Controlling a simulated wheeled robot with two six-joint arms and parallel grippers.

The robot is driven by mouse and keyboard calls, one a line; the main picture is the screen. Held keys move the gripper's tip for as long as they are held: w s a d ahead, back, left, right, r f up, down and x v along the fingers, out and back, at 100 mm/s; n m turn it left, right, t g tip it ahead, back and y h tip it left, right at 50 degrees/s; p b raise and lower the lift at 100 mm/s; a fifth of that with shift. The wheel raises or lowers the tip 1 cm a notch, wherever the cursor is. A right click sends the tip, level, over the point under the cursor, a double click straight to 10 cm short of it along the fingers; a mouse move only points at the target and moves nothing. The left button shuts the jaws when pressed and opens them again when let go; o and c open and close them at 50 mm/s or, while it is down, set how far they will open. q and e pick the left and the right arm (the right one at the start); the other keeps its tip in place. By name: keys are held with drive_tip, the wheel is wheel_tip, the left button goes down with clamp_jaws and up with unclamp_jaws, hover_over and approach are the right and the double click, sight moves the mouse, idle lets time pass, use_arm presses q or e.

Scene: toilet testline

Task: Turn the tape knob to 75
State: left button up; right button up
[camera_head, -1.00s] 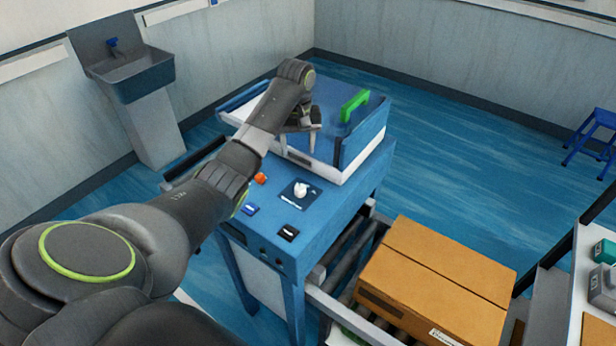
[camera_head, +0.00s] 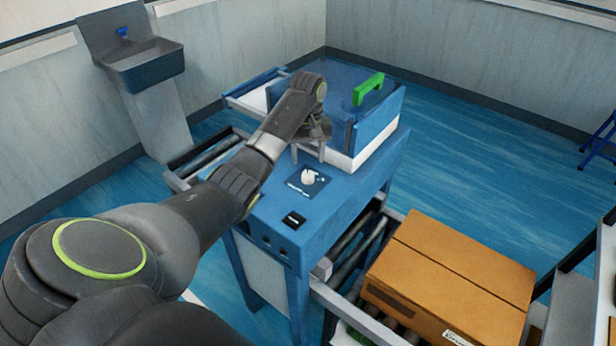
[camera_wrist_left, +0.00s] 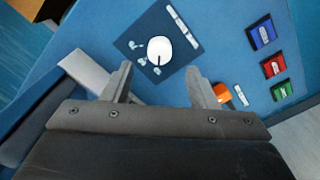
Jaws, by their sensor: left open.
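The tape knob (camera_head: 308,177) is a white dial on a dark blue square plate on the blue machine's top. It also shows in the left wrist view (camera_wrist_left: 159,50), with small white marks around it and a pointer line on its face. My left gripper (camera_head: 311,156) is open and empty, just behind and above the knob in the head view. In the left wrist view its two fingers (camera_wrist_left: 160,82) are apart, with the knob beyond and between them, not touched. The numbers on the plate are too small to read. My right gripper is not in view.
The blue machine (camera_head: 330,215) carries a black switch (camera_head: 293,220) and a box-like unit with a green handle (camera_head: 368,88). The left wrist view shows an orange part (camera_wrist_left: 222,93) and blue, red and green buttons (camera_wrist_left: 274,67). A cardboard box (camera_head: 452,280) sits on rollers at right.

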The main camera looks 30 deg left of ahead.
sight(308, 174)
use_arm(q)
wheel_tip(308, 174, down, 6)
drive_tip(key=shift+f+p, duration=0.25)
drive_tip(key=shift+p, duration=0.2)
drive_tip(key=c, duration=1)
